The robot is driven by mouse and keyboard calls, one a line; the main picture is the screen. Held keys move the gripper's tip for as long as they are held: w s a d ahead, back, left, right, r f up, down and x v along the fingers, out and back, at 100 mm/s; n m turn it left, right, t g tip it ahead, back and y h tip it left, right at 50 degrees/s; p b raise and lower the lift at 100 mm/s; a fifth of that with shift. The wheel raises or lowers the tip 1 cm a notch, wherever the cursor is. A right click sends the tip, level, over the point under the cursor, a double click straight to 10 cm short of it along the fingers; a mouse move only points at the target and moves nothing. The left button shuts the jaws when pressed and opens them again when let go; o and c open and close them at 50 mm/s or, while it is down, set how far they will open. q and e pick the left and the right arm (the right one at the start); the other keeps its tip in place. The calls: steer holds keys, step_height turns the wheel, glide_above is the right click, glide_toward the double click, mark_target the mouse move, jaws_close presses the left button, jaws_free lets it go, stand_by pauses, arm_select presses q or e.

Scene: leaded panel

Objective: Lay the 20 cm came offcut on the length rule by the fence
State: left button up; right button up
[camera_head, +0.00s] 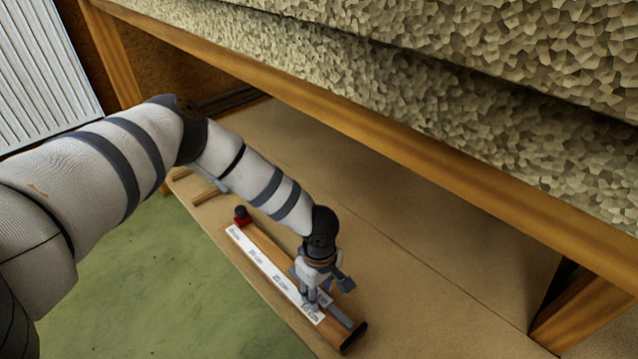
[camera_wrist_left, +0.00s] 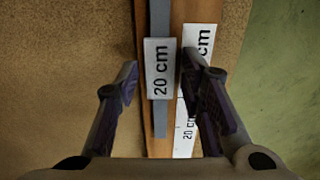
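The came offcut is a thin grey strip with a white "20 cm" tag (camera_wrist_left: 160,70). In the left wrist view it lies lengthwise over the wooden part of the length rule, beside the white printed scale (camera_wrist_left: 185,140). In the head view its grey end (camera_head: 339,316) shows past my gripper, near the rule's dark end. The length rule (camera_head: 262,262) is a wooden bar with a white scale. My left gripper (camera_head: 316,298) is low over the rule. Its fingers stand apart on either side of the strip, with gaps visible. My right gripper is out of view.
A red stop with a black knob (camera_head: 241,217) sits at the rule's far end. Other short strips (camera_head: 205,192) lie farther left on the tan shelf (camera_head: 430,300). A wooden rail (camera_head: 400,150) and mottled slabs overhang the shelf. Green floor (camera_head: 160,285) lies past its front edge.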

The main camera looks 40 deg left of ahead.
arm_select(q)
step_height(320, 180, up, 12)
stand_by(0.5)
